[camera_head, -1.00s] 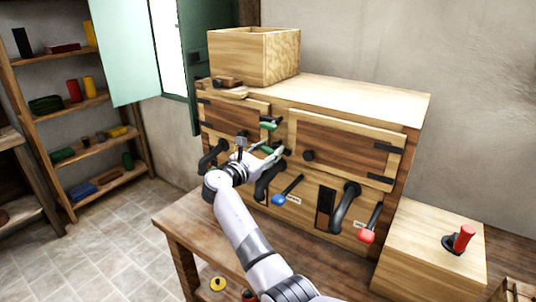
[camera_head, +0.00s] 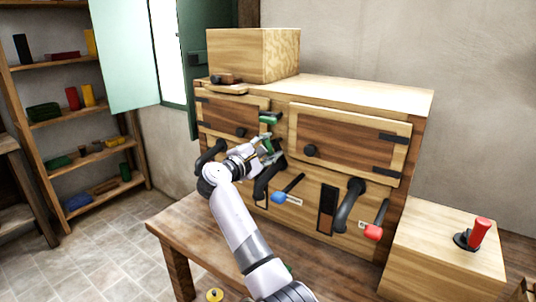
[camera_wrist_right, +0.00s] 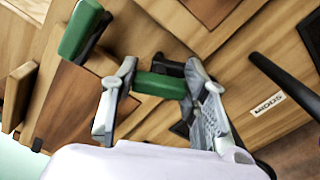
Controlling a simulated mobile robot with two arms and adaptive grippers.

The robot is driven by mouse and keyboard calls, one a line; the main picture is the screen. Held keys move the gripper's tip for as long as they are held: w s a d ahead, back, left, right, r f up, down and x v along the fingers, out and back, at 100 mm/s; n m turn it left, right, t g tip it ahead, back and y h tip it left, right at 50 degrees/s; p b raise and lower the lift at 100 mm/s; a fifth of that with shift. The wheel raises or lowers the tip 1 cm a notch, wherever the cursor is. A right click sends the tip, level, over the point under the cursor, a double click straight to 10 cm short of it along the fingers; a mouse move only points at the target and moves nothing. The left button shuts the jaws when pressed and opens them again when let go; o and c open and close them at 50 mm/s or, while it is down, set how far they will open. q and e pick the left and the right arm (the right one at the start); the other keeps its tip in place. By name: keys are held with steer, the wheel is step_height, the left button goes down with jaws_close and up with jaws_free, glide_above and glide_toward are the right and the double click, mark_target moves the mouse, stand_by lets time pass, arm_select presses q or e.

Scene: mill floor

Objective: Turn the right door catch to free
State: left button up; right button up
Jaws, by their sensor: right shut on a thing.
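The wooden cabinet has a right door (camera_head: 350,140) with a dark panel and a left door (camera_head: 232,118). Between them is an upper green catch (camera_head: 270,118), which shows at top left in the wrist view (camera_wrist_right: 82,30). My right gripper (camera_head: 267,150) is at a second, lower green catch (camera_head: 267,143) near the right door's left edge. In the wrist view its fingers (camera_wrist_right: 158,92) are shut on this catch's green grip (camera_wrist_right: 160,85), one finger at each end. The catch's mount is partly hidden by the fingers. Both doors look closed. My left gripper is not in view.
Below the doors are black curved handles (camera_head: 347,205), a blue-tipped lever (camera_head: 288,190) and a red-tipped lever (camera_head: 376,222). A wooden box (camera_head: 253,55) stands on top. A block with a red-handled lever (camera_head: 478,232) stands right. The wooden table (camera_head: 195,232) lies below my arm.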

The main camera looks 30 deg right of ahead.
steer(key=shift+m+b, duration=0.4)
steer(key=shift+m, duration=0.2)
steer(key=o, duration=1.2)
steer(key=shift+c, duration=0.2)
steer(key=shift+s+a, duration=0.1)
steer(key=shift+a, duration=0.1)
steer(key=v, duration=1.1)
steer(key=shift+s+a, duration=0.15)
steer(key=shift+a, duration=0.1)
steer(key=shift+f, duration=0.1)
